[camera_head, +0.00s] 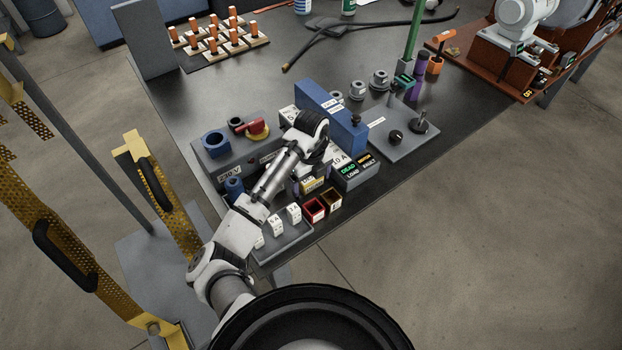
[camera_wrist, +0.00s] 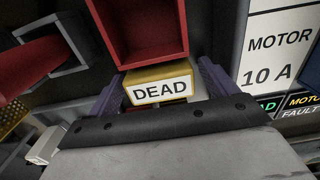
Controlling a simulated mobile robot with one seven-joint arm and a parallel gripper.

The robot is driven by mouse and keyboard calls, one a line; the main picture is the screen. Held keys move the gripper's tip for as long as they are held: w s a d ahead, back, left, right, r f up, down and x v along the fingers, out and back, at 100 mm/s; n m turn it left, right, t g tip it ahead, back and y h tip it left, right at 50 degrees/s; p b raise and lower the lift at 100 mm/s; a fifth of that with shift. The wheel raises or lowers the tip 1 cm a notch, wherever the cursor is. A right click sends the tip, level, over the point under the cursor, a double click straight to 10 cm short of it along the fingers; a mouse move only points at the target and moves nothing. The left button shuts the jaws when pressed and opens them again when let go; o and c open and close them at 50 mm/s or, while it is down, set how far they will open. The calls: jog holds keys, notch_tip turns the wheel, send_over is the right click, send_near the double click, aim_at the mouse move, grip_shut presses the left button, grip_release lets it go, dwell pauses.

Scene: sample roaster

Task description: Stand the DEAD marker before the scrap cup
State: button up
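The DEAD marker (camera_wrist: 160,90) is a small yellow block with a white label, seen in the wrist view between the two purple fingers of my gripper (camera_wrist: 162,88). The fingers lie close against its sides. In the head view the yellow marker (camera_head: 312,185) shows at my gripper (camera_head: 313,181), behind the small cups. A red open cup (camera_wrist: 140,35) sits right beside the marker in the wrist view; the red cup (camera_head: 314,211) and an orange-brown cup (camera_head: 332,200) stand together in the head view. No scrap label is readable. The marker's underside is hidden.
A label block (camera_head: 355,172) with DEAD, MOTOR, LOAD and FAULT words stands right of my gripper. A blue upright block (camera_head: 330,112) is behind. A grey tray (camera_head: 284,240) with white 5 A blocks lies left of the cups. The table's front edge is close.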

jog(key=shift+r, duration=0.1)
notch_tip(320, 180, up, 12)
jog(key=shift+b, duration=0.4)
jog(key=shift+r, duration=0.1)
